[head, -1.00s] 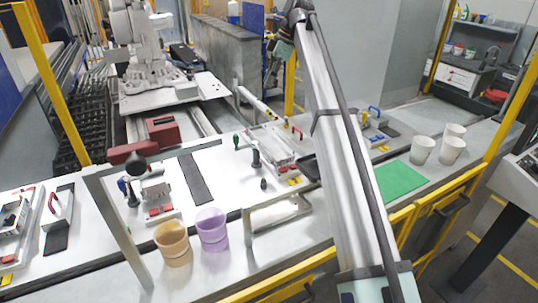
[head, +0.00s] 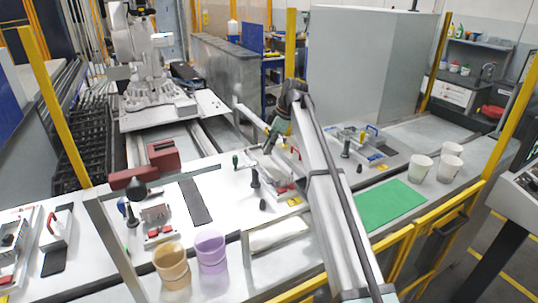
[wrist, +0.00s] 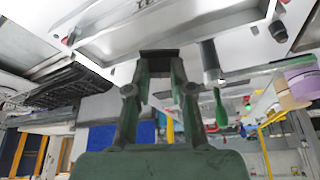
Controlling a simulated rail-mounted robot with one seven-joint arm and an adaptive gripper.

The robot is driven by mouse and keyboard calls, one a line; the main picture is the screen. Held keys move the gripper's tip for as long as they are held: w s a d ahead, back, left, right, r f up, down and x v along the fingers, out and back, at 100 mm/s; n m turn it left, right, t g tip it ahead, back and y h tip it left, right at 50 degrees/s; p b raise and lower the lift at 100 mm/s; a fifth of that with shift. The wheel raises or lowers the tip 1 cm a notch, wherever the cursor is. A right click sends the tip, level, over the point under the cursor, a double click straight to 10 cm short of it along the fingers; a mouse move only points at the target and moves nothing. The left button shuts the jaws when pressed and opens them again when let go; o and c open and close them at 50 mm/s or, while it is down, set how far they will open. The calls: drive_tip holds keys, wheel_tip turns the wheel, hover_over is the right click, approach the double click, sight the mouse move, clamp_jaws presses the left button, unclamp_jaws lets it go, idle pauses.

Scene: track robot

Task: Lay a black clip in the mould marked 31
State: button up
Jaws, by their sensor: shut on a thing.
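My gripper (head: 268,149) hangs over the middle fixture (head: 270,172) on the white bench. In the wrist view my gripper (wrist: 160,62) is shut on a small dark piece, which looks like a black clip (wrist: 160,54), held across the fingertips. The fixture's pale metal mould (wrist: 150,28) lies just beyond the fingertips, and the clip appears apart from it. I cannot read the number 31 on any mould. A green-handled clamp (wrist: 220,108) stands right of the fingers. My arm hides part of the fixture in the head view.
Other fixtures stand at left (head: 155,215) and right (head: 355,145). A tan cup (head: 172,268) and a purple cup (head: 210,252) stand in front. Several white cups stand by a green mat (head: 390,205). A black upright clamp (head: 255,178) rises beside the middle fixture.

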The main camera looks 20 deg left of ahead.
sight(269, 165)
drive_tip(key=shift+f+p, duration=0.7)
drive_tip(key=shift+f, duration=1.95)
drive_tip(key=shift+f, duration=0.15)
drive_tip(key=o, duration=0.7)
drive_tip(key=shift+o, duration=0.2)
drive_tip(key=b+v, duration=0.3)
drive_tip(key=v, duration=0.9)
drive_tip(key=shift+a, duration=0.1)
